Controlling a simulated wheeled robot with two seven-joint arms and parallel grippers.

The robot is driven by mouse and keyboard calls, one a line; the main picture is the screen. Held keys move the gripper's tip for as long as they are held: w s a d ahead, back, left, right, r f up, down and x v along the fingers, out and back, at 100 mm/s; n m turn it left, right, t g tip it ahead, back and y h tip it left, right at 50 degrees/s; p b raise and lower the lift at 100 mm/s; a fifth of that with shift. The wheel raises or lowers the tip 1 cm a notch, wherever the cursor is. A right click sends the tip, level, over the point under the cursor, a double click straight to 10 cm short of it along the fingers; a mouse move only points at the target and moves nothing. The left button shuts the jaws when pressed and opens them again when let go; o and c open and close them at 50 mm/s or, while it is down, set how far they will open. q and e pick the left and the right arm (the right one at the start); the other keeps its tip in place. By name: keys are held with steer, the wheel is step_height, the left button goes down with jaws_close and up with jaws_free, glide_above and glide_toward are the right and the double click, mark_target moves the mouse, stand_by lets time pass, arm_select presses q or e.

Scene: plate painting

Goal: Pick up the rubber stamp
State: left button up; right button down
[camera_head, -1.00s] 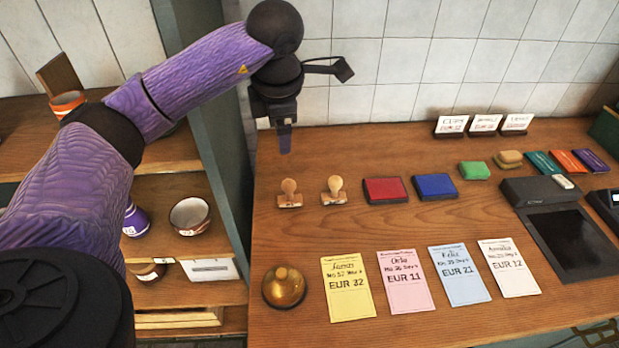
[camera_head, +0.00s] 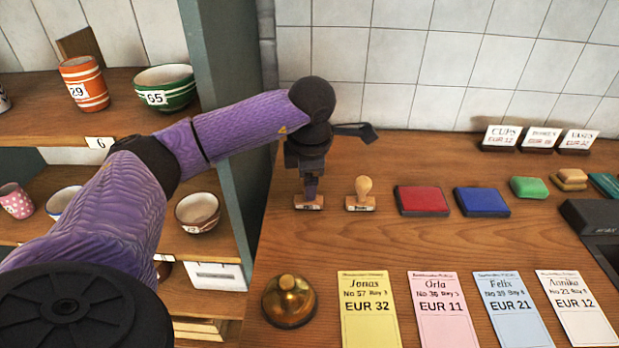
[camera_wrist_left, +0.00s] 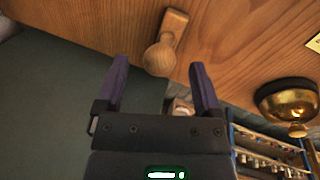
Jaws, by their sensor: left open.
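Two wooden rubber stamps stand on the table in the head view. The left stamp (camera_head: 308,203) is mostly hidden behind my left gripper (camera_head: 311,186), and its base with a white label shows below the fingers. The right stamp (camera_head: 361,195) stands free with its round knob up. In the left wrist view a stamp's round wooden knob (camera_wrist_left: 160,58) lies between the two purple fingertips of my open left gripper (camera_wrist_left: 159,65), with a gap on each side. My right gripper is out of view.
A brass bell (camera_head: 288,300) stands at the front left of the table. Red (camera_head: 421,200) and blue (camera_head: 482,201) ink pads lie right of the stamps. Price cards (camera_head: 368,310) lie in front. A shelf with bowls (camera_head: 197,211) is at the left.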

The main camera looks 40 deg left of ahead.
arm_select(q)
steer(key=shift+x, duration=1)
steer(key=shift+f, duration=0.25)
jaws_close()
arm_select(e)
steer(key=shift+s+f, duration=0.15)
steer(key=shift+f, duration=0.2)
arm_select(q)
steer(key=shift+r, duration=0.1)
